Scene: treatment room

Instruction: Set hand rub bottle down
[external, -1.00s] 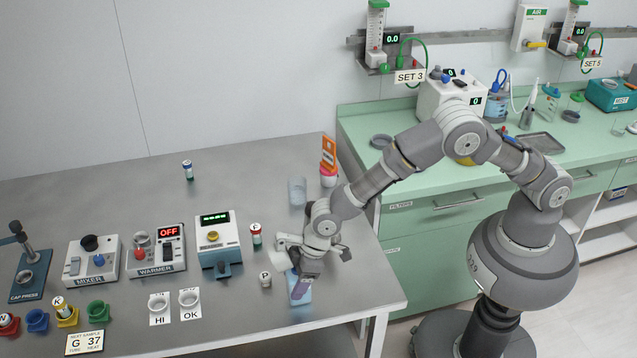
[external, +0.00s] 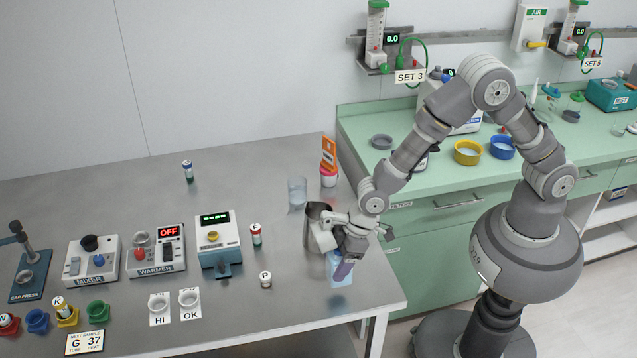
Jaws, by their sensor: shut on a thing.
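The hand rub bottle (external: 340,277), light blue with a purple part, is in my gripper (external: 345,262) in the external view. My gripper is shut on it from above, and its fingers and wrist hide the bottle's upper part. The bottle is over the right part of the steel table (external: 300,325), near the table's right edge. I cannot tell whether its base touches the table top.
A steel beaker (external: 314,228) stands just left of my gripper. Behind are a clear glass (external: 297,191) and a pink-and-white container (external: 328,178). A small jar marked P (external: 265,280) stands to the left. The front right table area is clear.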

